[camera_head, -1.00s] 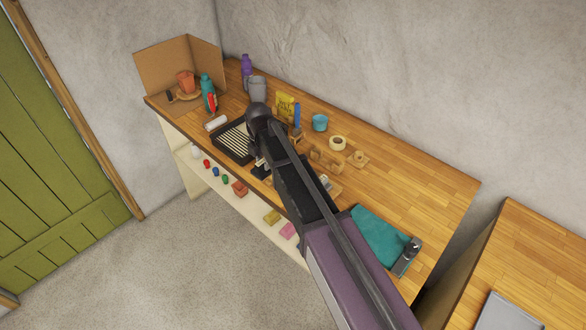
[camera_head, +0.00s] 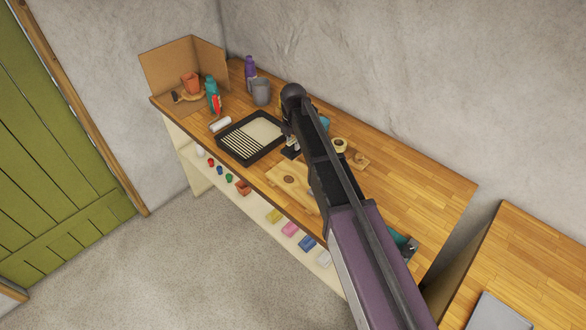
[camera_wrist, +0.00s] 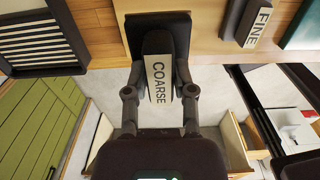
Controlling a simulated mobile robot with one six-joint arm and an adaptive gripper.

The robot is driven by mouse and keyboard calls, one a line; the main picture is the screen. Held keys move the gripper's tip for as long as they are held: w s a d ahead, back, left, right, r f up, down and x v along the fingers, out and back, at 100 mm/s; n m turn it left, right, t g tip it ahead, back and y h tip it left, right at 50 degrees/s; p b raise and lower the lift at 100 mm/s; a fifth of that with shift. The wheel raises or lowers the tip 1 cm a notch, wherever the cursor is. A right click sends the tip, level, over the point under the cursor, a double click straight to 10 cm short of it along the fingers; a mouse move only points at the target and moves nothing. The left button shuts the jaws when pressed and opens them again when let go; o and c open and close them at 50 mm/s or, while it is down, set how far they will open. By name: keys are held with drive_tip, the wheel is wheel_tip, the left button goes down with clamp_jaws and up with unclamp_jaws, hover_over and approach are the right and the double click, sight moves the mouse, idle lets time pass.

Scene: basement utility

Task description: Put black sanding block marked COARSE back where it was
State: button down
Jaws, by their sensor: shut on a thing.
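The black sanding block (camera_wrist: 157,42) has a cream label reading COARSE and sits between the two fingers of my gripper (camera_wrist: 160,90), which is shut on it. In the wrist view the block overlaps the bench's front edge, with a black flat shape behind its far end. I cannot tell its exact height above the bench. A similar dark block marked FINE (camera_wrist: 247,22) lies on the bench to its right. In the head view my arm hides most of the gripper and the held block.
A black slatted tray (camera_head: 227,148) lies left of my gripper; it also shows in the wrist view (camera_wrist: 40,43). A wooden board (camera_head: 283,180) lies near the front edge. A tape roll (camera_head: 340,144) is right of my arm. A grey cup (camera_head: 261,92) stands farther back.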

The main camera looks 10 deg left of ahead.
drive_tip(key=shift+f, duration=0.15)
wheel_tip(320, 180, down, 6)
drive_tip(key=b, duration=0.6)
idle(0.6)
drive_tip(key=shift+f+b, duration=1.9)
drive_tip(key=shift+b, duration=0.15)
drive_tip(key=shift+f, duration=0.1)
drive_tip(key=shift+c, duration=2.2)
unclamp_jaws()
drive_tip(key=shift+r, duration=0.2)
wheel_tip(320, 180, up, 12)
drive_tip(key=p, duration=1.2)
